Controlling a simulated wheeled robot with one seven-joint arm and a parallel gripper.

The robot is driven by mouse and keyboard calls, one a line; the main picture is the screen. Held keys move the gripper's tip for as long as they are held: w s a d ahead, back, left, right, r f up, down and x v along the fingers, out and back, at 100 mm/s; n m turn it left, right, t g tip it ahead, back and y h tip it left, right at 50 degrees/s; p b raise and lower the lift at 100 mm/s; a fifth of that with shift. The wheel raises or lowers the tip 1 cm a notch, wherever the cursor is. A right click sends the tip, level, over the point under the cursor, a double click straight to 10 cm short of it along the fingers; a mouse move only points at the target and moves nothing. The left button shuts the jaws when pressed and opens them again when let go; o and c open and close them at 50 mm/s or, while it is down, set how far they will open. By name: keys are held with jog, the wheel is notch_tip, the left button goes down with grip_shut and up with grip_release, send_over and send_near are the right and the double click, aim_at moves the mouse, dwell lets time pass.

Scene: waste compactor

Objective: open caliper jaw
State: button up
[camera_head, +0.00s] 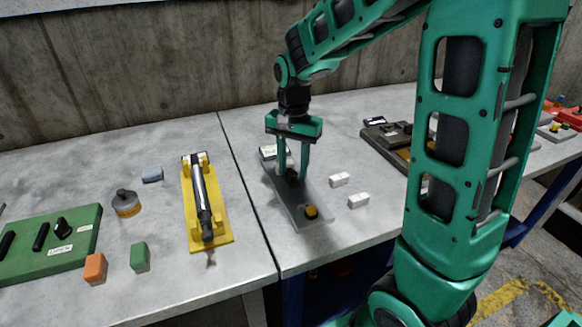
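A flat grey metal plate (308,222) lies on the right table, running from under my gripper toward the table's front edge. It carries a yellow-and-black knob (311,211) at its near end and a small dark block (292,175) farther back. It looks like the caliper, but its jaws are too small to make out. My gripper (293,175) points down over the plate's far part. Its two green fingers are apart, one on each side of the dark block. I cannot tell whether they touch it. The fingers partly hide the plate's far end.
Two white blocks (339,179) (358,200) lie right of the plate. A dark fixture (380,140) stands farther right. On the left table are a yellow fixture with a cylinder (222,236), a green panel (85,246), and small blocks. A concrete wall (150,60) stands behind.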

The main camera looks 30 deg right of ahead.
grip_shut()
jog(key=shift+s+a, duration=0.15)
jog(key=shift+s, duration=0.95)
grip_release()
